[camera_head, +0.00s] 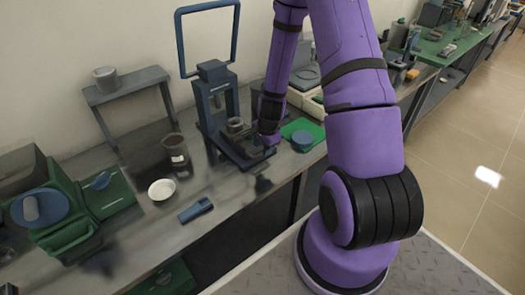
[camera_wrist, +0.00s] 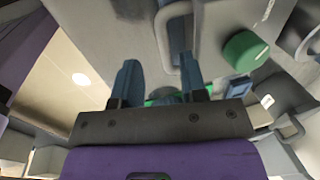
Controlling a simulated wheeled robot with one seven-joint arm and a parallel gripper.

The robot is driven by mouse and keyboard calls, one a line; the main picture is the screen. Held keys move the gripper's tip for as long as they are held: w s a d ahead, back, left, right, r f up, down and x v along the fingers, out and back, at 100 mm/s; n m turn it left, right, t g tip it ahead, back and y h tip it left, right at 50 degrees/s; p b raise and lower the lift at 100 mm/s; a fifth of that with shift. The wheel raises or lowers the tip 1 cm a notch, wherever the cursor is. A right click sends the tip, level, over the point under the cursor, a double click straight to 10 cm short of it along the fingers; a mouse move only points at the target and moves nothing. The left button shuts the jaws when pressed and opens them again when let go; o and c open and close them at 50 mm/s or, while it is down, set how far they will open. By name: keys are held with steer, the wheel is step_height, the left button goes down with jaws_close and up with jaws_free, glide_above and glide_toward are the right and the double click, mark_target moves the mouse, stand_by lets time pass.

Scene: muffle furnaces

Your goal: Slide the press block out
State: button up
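The dark blue press (camera_head: 213,90) stands on the metal bench, with a tall open frame above it. A small grey cylindrical block (camera_head: 235,125) sits at its column; I cannot tell for sure whether this is the press block. My gripper (camera_head: 262,143) is low at the right side of the press base (camera_head: 232,153), its fingers hard to make out there. In the wrist view my gripper (camera_wrist: 158,66) has its two blue fingers apart. A grey looped handle (camera_wrist: 161,38) lies ahead of the fingertips, nearer the right finger. Contact with it cannot be told.
A green mat (camera_head: 312,128) with a blue round container (camera_head: 302,141) lies right of the press. A dark jar (camera_head: 176,152), white dish (camera_head: 161,189) and blue tool (camera_head: 195,210) are left and in front. A grey stand (camera_head: 128,84) is behind. A green knob (camera_wrist: 243,51) shows in the wrist view.

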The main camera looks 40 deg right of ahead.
step_height(320, 180, up, 7)
steer(key=s, duration=0.1)
steer(key=shift+s+r, duration=0.2)
steer(key=shift+s, duration=0.1)
steer(key=shift+r, duration=0.1)
stand_by(0.5)
steer(key=s+a+r+n+t, duration=0.15)
steer(key=a+r+n, duration=0.3)
steer(key=r, duration=0.65)
steer(key=s+a+r+n, duration=0.3)
steer(key=a+r+n, duration=0.15)
steer(key=r, duration=0.65)
steer(key=s+a+r+n, duration=0.1)
steer(key=s+r+n, duration=0.3)
steer(key=s+r, duration=0.2)
steer(key=s+a+r+n+t, duration=0.1)
steer(key=s+r+n, duration=0.3)
steer(key=s, duration=0.5)
step_height(320, 180, up, 2)
steer(key=shift+s+a+r+n, duration=0.15)
steer(key=shift+s+a+n, duration=0.15)
steer(key=shift+a, duration=0.5)
